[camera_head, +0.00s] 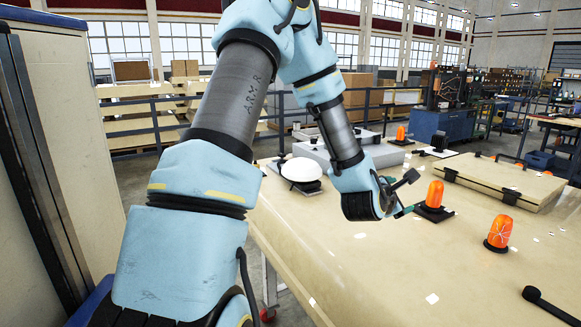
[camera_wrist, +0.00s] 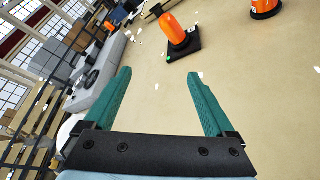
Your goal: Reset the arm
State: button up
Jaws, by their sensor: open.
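My gripper (camera_wrist: 158,90) is open in the wrist view, with its two green fingers apart and nothing between them. In the head view my gripper (camera_head: 404,211) is over the table, left of an orange beacon on a black square base (camera_head: 435,195). My blue and grey arm reaches out from the upper middle of the head view and hides part of the table and the background. The beacon also shows in the wrist view (camera_wrist: 173,30), beyond the fingertips. I cannot tell the exact height of the gripper above the table.
The cream tabletop (camera_head: 375,270) has free room in front. A second orange beacon (camera_head: 499,232) stands to the right. A beige panel (camera_head: 500,180) lies behind it. A white dome (camera_head: 301,169) sits left of my forearm. A black-handled object (camera_head: 545,302) lies at the lower right.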

jog(key=s+a+f+m+g+y, duration=0.1)
jog(key=a+m+g+y, duration=0.15)
jog(key=a+m, duration=0.5)
jog(key=s+a+f+m+g+y, duration=0.1)
jog(key=a+f+m+y, duration=0.2)
jog(key=a, duration=0.8)
jog(key=s+a+r+m+g+y, duration=0.1)
jog(key=s+a+m+g+y, duration=0.1)
jog(key=s+a+m, duration=0.45)
jog(key=s+a+r+m+g+y, duration=0.2)
jog(key=s+a+m+g, duration=0.15)
jog(key=a, duration=0.55)
notch_tip(320, 180, down, 11)
jog(key=s+b, duration=0.3)
jog(key=b, duration=0.7)
jog(key=shift+f, duration=0.15)
jog(key=shift+a, duration=0.1)
